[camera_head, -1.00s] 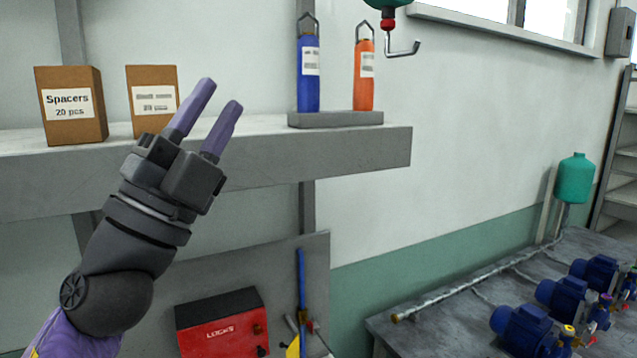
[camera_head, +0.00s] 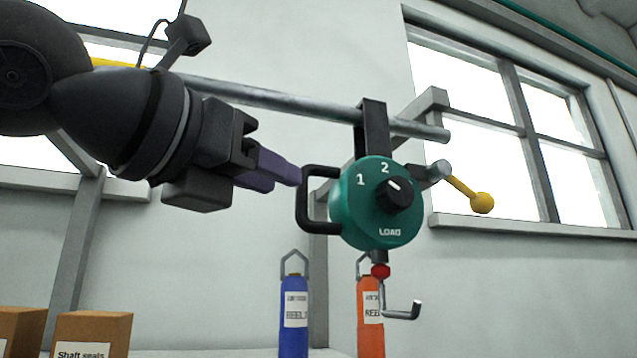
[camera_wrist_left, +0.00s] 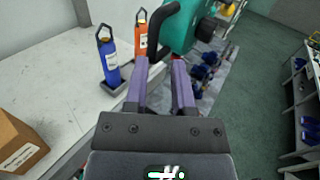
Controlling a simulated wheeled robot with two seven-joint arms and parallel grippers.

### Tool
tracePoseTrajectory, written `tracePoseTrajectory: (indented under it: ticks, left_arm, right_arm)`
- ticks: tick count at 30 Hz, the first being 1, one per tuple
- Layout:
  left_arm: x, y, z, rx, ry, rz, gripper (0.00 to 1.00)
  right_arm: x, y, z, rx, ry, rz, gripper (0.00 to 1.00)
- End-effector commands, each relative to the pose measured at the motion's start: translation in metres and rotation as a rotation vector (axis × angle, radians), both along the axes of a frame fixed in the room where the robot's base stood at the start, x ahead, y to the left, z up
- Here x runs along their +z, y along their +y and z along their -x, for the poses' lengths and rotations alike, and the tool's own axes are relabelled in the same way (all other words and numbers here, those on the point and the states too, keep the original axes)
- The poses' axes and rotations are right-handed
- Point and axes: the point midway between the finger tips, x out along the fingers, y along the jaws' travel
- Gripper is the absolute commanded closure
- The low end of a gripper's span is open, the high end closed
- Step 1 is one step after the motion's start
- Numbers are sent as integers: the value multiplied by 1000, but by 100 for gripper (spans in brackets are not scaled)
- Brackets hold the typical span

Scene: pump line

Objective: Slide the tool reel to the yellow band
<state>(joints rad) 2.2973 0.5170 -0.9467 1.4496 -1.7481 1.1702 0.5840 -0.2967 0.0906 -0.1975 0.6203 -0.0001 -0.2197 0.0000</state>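The tool reel (camera_head: 362,205), a round green body marked 1, 2 and LOAD, hangs by a black bracket from a grey rail (camera_head: 285,102). It has a black handle (camera_head: 304,208) on its left side and a hook below. A yellow stretch, apparently the yellow band (camera_head: 116,64), shows at the rail's far left, partly hidden by my left arm. My left gripper (camera_head: 296,176) points right, its fingertips at the handle. In the left wrist view the fingers (camera_wrist_left: 161,64) are apart, with the handle (camera_wrist_left: 160,35) at their tips; firm contact cannot be told. My right gripper is out of view.
A blue bottle (camera_head: 294,318) and an orange bottle (camera_head: 370,325) stand below the reel. Cardboard boxes (camera_head: 93,334) stand lower left. A lever with a yellow ball (camera_head: 482,202) sticks out right of the reel. A dark box (camera_head: 188,35) hangs near the rail.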

Motion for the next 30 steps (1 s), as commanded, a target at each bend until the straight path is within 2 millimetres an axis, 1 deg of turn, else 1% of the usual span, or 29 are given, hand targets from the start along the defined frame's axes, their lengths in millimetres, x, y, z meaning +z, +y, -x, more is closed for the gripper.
tracePoseTrajectory:
  ticks: [1,3,7,10,17,18,20,21,22,30]
  left_arm:
    - [4,-7,-10,0,4,-2,69]
    - [4,-17,-22,-1,3,-2,69]
    - [3,-29,-38,-1,4,0,69]
    - [1,-33,-43,-2,2,1,69]
    - [0,-34,-43,-3,1,1,69]
    - [0,-34,-43,-3,1,1,77]
    - [0,-34,-43,-3,1,1,90]
    - [0,-34,-43,-3,1,1,98]
    - [0,-34,-43,-3,1,1,100]
    - [0,-34,-43,-3,0,1,100]
  right_arm:
    - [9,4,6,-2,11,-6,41]
    - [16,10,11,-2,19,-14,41]
    - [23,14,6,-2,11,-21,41]
    - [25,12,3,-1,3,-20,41]
    - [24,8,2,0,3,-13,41]
    - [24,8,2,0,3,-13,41]
    - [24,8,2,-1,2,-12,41]
    - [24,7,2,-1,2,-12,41]
    - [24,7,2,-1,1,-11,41]
    - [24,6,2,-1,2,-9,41]
